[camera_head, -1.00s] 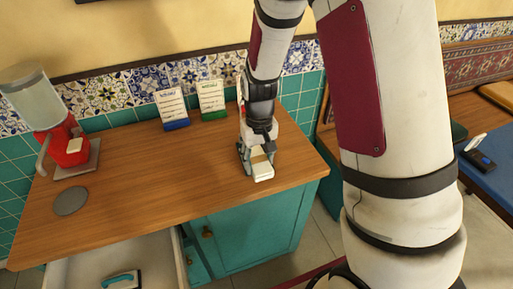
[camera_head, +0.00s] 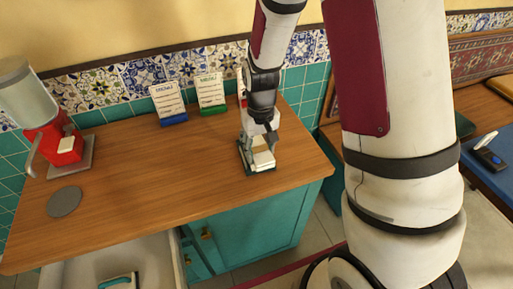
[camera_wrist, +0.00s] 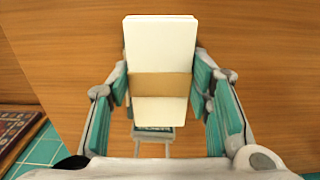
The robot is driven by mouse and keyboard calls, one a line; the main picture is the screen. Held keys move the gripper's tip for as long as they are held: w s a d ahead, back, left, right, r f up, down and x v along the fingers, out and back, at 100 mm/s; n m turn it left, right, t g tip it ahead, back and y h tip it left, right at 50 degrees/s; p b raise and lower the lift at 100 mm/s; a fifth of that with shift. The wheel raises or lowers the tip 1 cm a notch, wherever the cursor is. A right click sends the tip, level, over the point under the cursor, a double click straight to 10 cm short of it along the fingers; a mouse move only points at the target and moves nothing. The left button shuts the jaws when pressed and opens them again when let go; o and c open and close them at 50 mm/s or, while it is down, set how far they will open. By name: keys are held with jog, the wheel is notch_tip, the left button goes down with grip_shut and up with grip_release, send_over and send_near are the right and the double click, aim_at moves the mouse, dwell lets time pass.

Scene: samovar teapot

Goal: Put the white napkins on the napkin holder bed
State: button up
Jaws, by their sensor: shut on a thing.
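A stack of white napkins (camera_wrist: 160,48) with a brown paper band is between the two teal-padded fingers of my gripper (camera_wrist: 160,88) in the wrist view, with bare wood around it. The pads touch its sides. In the head view my gripper (camera_head: 259,148) points down at the right part of the wooden counter, shut on the napkins (camera_head: 264,160). A dark, flat edge (camera_head: 262,172) shows around the napkins' lower end. I cannot tell whether it is the napkin holder bed or part of my fingers, nor whether the napkins touch what is below.
On the counter (camera_head: 150,180) stand a red dispenser (camera_head: 68,150), a grey disc (camera_head: 65,201) and two menu cards (camera_head: 168,103) (camera_head: 211,93). An open drawer (camera_head: 150,262) below holds a teal-and-white object (camera_head: 118,282). The counter's middle is clear.

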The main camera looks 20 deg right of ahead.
aim_at(257, 140)
jog(key=w, duration=0.3)
jog(key=shift+w+d+f, duration=0.2)
jog(key=shift+w+f, duration=0.05)
jog(key=shift+w, duration=0.15)
jog(key=shift+f, duration=1.65)
jog(key=shift+f, duration=0.1)
jog(key=shift+f, duration=0.1)
jog(key=o, duration=1.1)
jog(key=shift+f, duration=0.1)
jog(key=shift+o, duration=0.2)
